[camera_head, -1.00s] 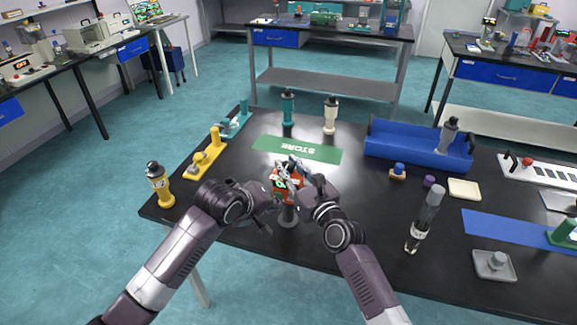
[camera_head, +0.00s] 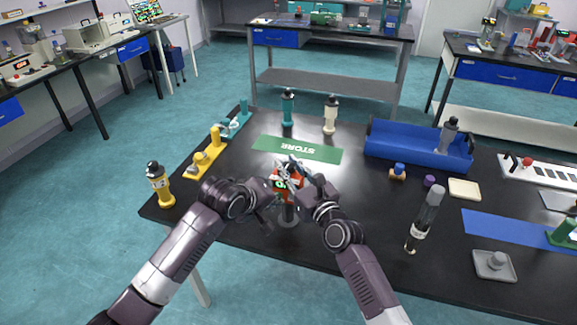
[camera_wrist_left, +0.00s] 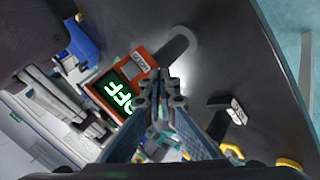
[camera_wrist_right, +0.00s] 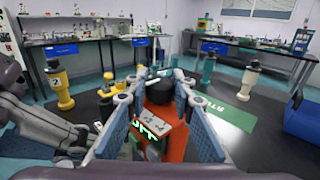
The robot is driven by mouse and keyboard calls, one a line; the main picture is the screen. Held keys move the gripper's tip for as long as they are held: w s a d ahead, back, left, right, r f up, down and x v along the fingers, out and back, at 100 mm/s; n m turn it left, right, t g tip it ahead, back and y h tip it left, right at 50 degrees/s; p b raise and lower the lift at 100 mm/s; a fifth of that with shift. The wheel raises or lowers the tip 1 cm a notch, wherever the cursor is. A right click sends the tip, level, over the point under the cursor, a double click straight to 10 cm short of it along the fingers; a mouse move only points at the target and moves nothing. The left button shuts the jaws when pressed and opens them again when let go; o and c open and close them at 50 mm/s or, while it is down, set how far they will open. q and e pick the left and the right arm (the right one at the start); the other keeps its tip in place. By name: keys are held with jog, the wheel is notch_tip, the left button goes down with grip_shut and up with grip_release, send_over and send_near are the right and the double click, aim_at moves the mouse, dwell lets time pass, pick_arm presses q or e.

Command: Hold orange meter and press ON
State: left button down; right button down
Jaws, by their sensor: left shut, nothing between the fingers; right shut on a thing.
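The orange meter (camera_head: 291,193) is near the table's front edge in the head view. My right gripper (camera_wrist_right: 154,88) is shut on it, one finger on each side. In the left wrist view, the meter's green display (camera_wrist_left: 120,92) appears to read OFF, its edge partly hidden by my left gripper. A HOLD label (camera_wrist_left: 138,63) shows beside the display. My left gripper (camera_wrist_left: 163,88) is shut and empty, its fingertips close to the meter's face. I cannot tell whether they touch it. An ON button is not legible.
A yellow bottle (camera_head: 159,184) and yellow stand (camera_head: 206,157) are at left.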

pick_arm(q)
jog(key=shift+w, duration=0.1)
dwell(0.6)
jog(key=shift+w+d, duration=0.15)
jog(key=shift+w, duration=0.2)
jog(key=shift+s, duration=0.15)
jog(key=shift+s+a, duration=0.2)
jog(key=shift+s, duration=0.05)
dwell(0.3)
jog(key=s+a, duration=0.1)
jog(key=s, duration=0.4)
jog(key=shift+s+a, duration=0.4)
pick_arm(e)
jog(key=c, duration=1.6)
grip_release()
